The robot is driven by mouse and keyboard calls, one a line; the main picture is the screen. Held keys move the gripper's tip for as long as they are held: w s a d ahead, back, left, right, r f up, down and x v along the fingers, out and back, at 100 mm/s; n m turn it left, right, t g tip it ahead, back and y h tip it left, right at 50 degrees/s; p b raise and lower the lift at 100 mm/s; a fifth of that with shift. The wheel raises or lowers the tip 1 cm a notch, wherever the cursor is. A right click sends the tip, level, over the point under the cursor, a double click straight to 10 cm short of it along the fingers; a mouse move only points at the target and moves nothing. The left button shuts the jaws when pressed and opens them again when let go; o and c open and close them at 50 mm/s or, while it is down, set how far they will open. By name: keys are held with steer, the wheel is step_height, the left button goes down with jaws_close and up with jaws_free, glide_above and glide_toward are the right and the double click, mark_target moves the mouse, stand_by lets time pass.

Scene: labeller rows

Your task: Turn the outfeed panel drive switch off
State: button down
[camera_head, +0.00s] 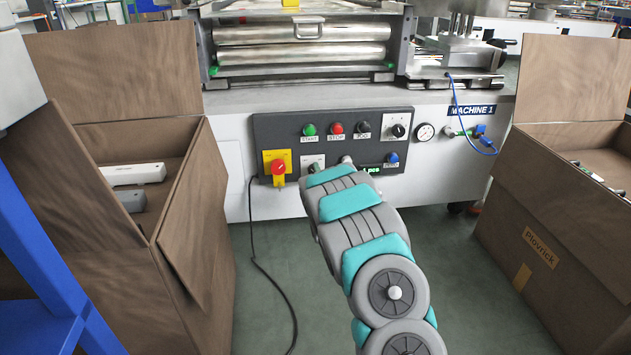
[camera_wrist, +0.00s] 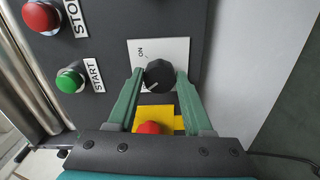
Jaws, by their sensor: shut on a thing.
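A black rotary switch knob (camera_wrist: 158,75) sits on a white plate (camera_wrist: 176,48) marked ON, in the wrist view. My gripper (camera_wrist: 160,80) is shut on the knob, with one green finger on each side. A pale pointer mark shows on the knob's lower left, turned away from the ON mark. Any OFF mark is hidden. In the camera_head view the dark control panel (camera_head: 260,130) is on the front of the machine. No outfeed name is readable.
A green START button (camera_head: 309,130) and red STOP button (camera_head: 336,128) are above. Open cardboard boxes stand left (camera_head: 205,225) and right (camera_head: 560,225). A black cable (camera_head: 265,270) hangs to the floor.

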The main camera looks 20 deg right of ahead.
steer(key=shift+n+b, duration=0.6)
steer(key=shift+n, duration=0.2)
steer(key=shift+c, duration=1.5)
jaws_free()
steer(key=shift+s, duration=0.1)
steer(key=v, duration=0.7)
steer(key=shift+s+a+p, duration=0.2)
steer(key=shift+s+p, duration=0.1)
steer(key=shift+p, duration=0.1)
steer(key=shift+r, duration=0.1)
